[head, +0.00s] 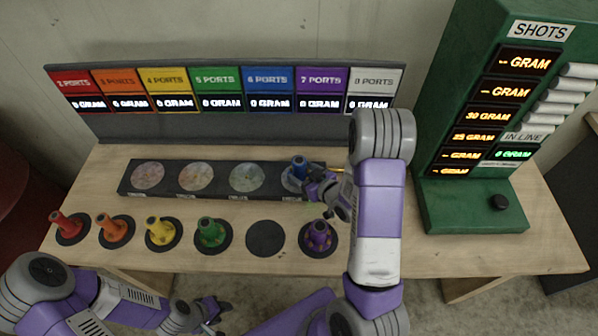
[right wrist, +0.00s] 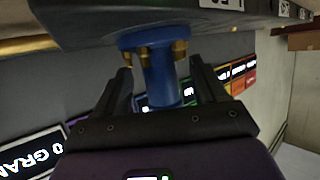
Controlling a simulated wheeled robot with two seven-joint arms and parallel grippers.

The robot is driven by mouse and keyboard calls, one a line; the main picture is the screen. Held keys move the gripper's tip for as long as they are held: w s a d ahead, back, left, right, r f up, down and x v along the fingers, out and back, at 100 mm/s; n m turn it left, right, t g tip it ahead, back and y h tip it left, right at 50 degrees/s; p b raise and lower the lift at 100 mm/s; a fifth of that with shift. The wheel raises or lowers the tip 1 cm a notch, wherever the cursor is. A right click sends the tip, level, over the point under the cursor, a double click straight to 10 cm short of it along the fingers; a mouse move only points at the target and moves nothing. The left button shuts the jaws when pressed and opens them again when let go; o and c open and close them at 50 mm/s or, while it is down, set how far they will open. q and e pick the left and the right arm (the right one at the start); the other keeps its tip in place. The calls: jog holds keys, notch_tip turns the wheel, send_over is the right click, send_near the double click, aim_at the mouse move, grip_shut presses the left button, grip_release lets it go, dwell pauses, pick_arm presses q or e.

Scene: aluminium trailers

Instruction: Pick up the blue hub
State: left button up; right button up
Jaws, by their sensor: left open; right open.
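The blue hub (head: 299,167) stands upright on the rightmost disc of the long black platform, partly hidden by my right gripper (head: 310,178). In the right wrist view the blue hub (right wrist: 160,80) has a round flange with brass-coloured ports. It lies between the two fingers of my right gripper (right wrist: 161,75), with gaps visible beside it, so the fingers are open around it. My left gripper (head: 212,308) is open and empty in front of the table, away from the hub.
Red (head: 68,226), orange (head: 114,229), yellow (head: 160,232), green (head: 211,234) and purple (head: 318,236) hubs stand on black pads along the front. One pad (head: 265,238) is empty. A port display panel (head: 230,127) stands behind; a green SHOTS stand (head: 470,205) is at right.

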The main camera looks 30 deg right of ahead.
jog(key=x, duration=0.2)
jog(key=shift+w+f, duration=0.15)
jog(key=shift+w, duration=0.2)
grip_shut()
